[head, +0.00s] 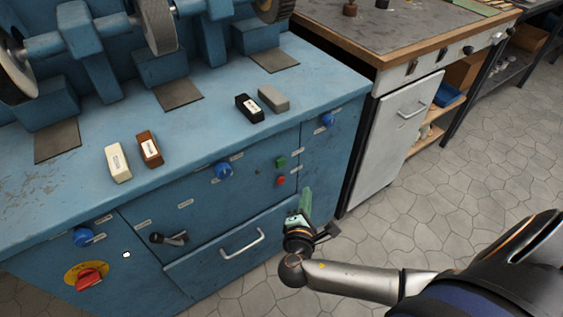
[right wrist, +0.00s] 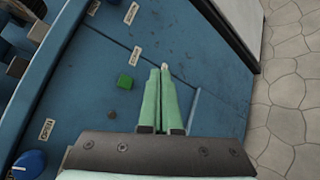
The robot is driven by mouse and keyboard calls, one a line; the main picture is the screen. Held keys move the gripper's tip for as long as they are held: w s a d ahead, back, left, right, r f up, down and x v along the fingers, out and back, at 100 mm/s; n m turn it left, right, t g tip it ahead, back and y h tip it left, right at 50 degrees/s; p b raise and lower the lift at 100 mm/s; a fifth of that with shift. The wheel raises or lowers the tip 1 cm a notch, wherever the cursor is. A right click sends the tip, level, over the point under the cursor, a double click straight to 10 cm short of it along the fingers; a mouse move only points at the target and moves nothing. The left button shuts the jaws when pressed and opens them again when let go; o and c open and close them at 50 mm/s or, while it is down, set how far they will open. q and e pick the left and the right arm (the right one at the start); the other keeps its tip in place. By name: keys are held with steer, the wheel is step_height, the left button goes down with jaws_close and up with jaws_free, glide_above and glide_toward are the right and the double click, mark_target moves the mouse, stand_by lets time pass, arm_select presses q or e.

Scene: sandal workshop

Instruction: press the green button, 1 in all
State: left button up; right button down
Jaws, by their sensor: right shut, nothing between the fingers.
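In the right wrist view the fingers (right wrist: 161,72) point at the panel, apart from the green button. The red button is not visible in the right wrist view. My left gripper is not in view.
The panel of the blue machine (head: 215,205) also has blue knobs (head: 223,171), a black lever (head: 168,239), a red rotary switch (head: 89,278) and a drawer handle (head: 242,243). Several small blocks lie on top. A workbench (head: 400,40) stands to the right. The floor before it is clear.

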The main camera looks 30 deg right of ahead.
mark_target(281, 162)
steer(key=w+b, duration=0.4)
steer(key=w, duration=0.4)
steer(key=shift+w+a, duration=0.35)
stand_by(0.9)
steer(key=shift+w, duration=0.15)
stand_by(1.1)
steer(key=shift+w, duration=0.3)
